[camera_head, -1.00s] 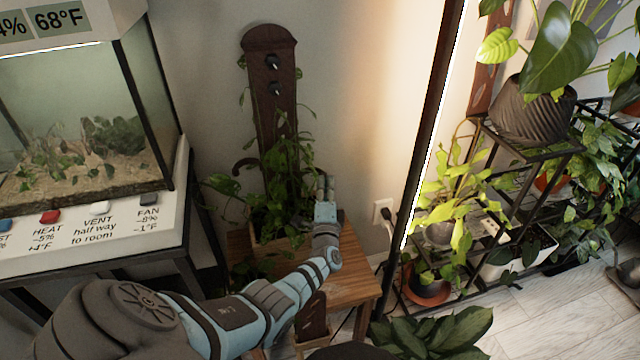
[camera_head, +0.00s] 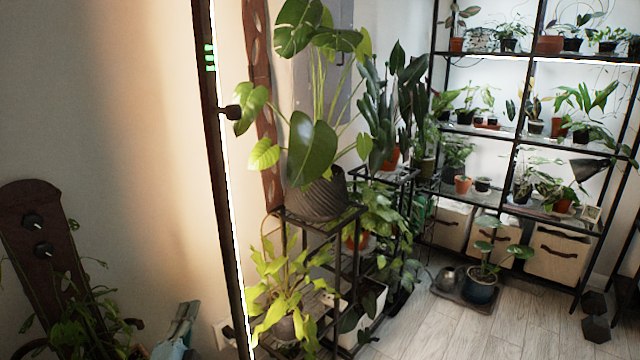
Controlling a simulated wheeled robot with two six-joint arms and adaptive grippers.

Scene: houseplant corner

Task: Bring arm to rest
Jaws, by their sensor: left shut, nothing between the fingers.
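My left gripper (camera_head: 187,318) shows at the bottom left, pale blue, its fingers together and pointing up. It is empty. It is beside the trailing plant (camera_head: 85,325) that grows at the foot of the dark wooden plaque with knobs (camera_head: 38,225). The rest of the left arm is below the frame. My right gripper is not in view.
A tall lit black pole (camera_head: 222,180) stands right of the gripper. Beyond it, a black tiered stand holds a large plant in a dark ribbed pot (camera_head: 318,196). Shelves with storage boxes (camera_head: 558,250) stand at the back right. The wooden floor (camera_head: 450,325) is open at lower right.

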